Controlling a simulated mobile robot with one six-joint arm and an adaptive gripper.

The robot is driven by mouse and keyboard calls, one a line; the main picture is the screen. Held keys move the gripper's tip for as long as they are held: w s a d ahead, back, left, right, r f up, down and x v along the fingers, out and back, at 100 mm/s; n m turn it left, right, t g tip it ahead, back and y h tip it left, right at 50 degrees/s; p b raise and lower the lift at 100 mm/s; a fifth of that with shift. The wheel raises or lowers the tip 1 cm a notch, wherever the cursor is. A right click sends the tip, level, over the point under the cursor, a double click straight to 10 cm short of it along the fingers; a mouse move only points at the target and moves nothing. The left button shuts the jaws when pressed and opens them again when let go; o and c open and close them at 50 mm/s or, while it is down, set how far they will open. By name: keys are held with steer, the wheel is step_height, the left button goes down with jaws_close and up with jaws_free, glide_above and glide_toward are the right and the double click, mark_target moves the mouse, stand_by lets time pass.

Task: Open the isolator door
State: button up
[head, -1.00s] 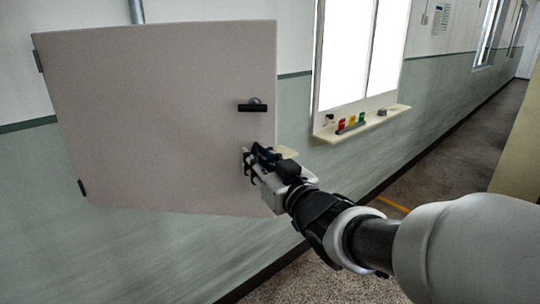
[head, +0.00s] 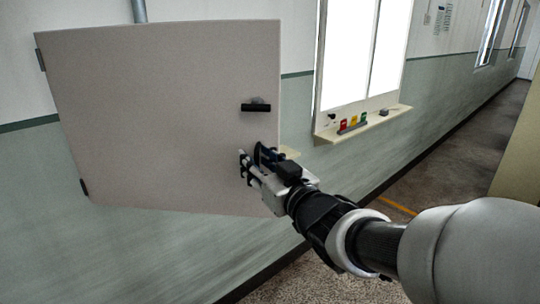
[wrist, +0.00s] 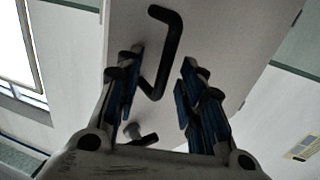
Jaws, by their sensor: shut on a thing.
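The isolator door (head: 165,115) is a large pale grey panel on the wall, with hinges along its left edge. A black bar latch with a round boss (head: 256,107) lies level near its right edge. My gripper (head: 250,167) is at the door's lower right, below the latch. In the wrist view, a bent black pull handle (wrist: 172,45) reaches between my blue-padded fingers (wrist: 158,95), close to the left one, and my gripper is shut on it. The latch (wrist: 138,138) shows there below it. In the head view my gripper hides the pull handle.
A bright window (head: 360,55) with a ledge (head: 375,122) is right of the door. Red, yellow and green pieces (head: 352,122) stand on the ledge. A conduit (head: 139,10) runs up above the door. Open floor (head: 440,160) stretches away at the right.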

steer(key=v, duration=1.1)
steer(key=shift+s+d, duration=0.2)
steer(key=shift+s, duration=0.05)
